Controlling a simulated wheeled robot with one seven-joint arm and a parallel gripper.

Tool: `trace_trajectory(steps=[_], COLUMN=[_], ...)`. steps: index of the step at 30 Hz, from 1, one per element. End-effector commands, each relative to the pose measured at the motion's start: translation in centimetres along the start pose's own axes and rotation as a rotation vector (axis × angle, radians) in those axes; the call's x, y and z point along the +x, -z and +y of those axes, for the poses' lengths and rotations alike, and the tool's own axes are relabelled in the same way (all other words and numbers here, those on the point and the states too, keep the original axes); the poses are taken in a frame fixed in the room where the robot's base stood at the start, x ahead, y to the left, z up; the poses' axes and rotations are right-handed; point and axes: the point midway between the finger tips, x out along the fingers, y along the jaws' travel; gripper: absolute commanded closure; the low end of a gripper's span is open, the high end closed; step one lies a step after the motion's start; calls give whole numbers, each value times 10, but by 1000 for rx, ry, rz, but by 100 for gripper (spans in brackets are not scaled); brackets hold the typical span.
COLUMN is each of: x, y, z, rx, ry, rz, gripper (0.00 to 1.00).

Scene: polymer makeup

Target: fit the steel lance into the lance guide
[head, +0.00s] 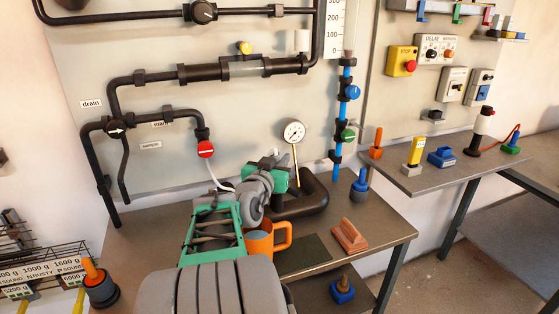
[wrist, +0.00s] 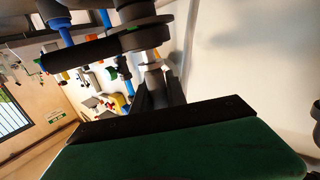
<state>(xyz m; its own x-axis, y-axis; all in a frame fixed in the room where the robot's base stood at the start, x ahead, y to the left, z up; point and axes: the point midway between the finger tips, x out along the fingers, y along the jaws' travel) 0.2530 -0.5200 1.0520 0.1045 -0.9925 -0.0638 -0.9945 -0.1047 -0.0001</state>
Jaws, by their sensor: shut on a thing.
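My gripper (wrist: 158,92) has its dark jaws closed around a short grey, metal-looking cylinder (wrist: 153,76), which may be the steel lance; only a small part shows. In the head view my gripper's green housing (head: 280,178) is at the back of the bench, and its fingertips are hidden. A black round flange-like fitting (wrist: 140,36) is just beyond the jaws in the wrist view. I cannot tell whether it is the lance guide or whether the held piece touches it. No lance or guide can be told apart clearly in the head view.
A dial gauge (head: 294,132) on a thin stem rises beside a thick black pipe loop (head: 310,197) right of my gripper. An orange mug (head: 260,243), a brown block (head: 349,236) and a blue-topped piece (head: 360,185) stand on the bench. A blue pipe (head: 342,120) runs up the panel.

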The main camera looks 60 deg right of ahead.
Motion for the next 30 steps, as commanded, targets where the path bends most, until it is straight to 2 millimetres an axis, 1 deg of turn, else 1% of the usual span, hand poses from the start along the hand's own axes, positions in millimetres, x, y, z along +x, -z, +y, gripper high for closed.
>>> trace_trajectory(steps=[6,10,30], x=[0,0,-2], y=[-6,-4,28], z=[0,0,0], rx=[0,0,1], ry=[0,0,0], rz=[1,0,1], gripper=[100,100,100])
